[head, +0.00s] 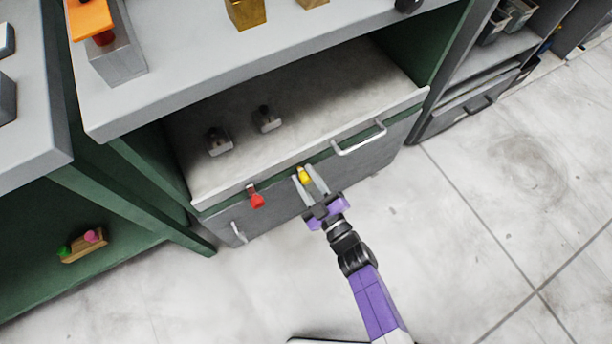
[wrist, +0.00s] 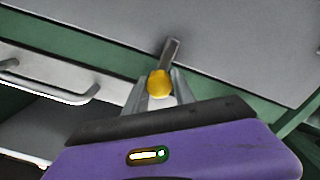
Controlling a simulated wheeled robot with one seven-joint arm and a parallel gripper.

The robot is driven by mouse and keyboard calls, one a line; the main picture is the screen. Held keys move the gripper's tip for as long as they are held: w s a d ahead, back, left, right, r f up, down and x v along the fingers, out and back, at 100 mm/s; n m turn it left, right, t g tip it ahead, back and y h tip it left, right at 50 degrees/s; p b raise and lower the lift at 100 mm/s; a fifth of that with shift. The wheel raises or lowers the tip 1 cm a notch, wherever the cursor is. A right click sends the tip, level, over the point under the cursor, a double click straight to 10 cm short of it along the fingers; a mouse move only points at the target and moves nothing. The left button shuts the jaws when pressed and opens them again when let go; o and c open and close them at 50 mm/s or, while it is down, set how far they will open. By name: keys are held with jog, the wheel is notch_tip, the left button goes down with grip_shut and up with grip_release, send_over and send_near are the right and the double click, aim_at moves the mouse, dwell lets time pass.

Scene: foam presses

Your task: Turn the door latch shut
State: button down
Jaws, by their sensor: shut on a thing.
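A yellow-tipped latch (head: 303,175) sits on the front of the grey cabinet, just under the pale shelf edge. In the wrist view its yellow knob (wrist: 159,84) is between my fingers, and a grey metal bar (wrist: 172,50) runs from it over the grey panel. My gripper (head: 308,184) is shut on the yellow knob; my fingers also show in the wrist view (wrist: 159,92). The grey door (head: 285,208) lies flat below the shelf, with a handle (head: 238,232) at its left. How the latch meets the frame is hard to tell.
A red latch (head: 256,198) hangs left of my gripper. A silver bar handle (head: 360,139) juts out to the right. Two small metal pieces (head: 219,142) (head: 267,119) stand on the shelf. The tiled floor (head: 490,210) at right is clear.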

jog(key=shift+d+f, duration=0.1)
jog(key=c, duration=1.1)
grip_release()
jog(key=shift+o, duration=0.2)
jog(key=p+v, duration=0.1)
jog(key=v, duration=0.6)
jog(key=shift+s+d+p, duration=0.2)
jog(key=shift+s+p, duration=0.15)
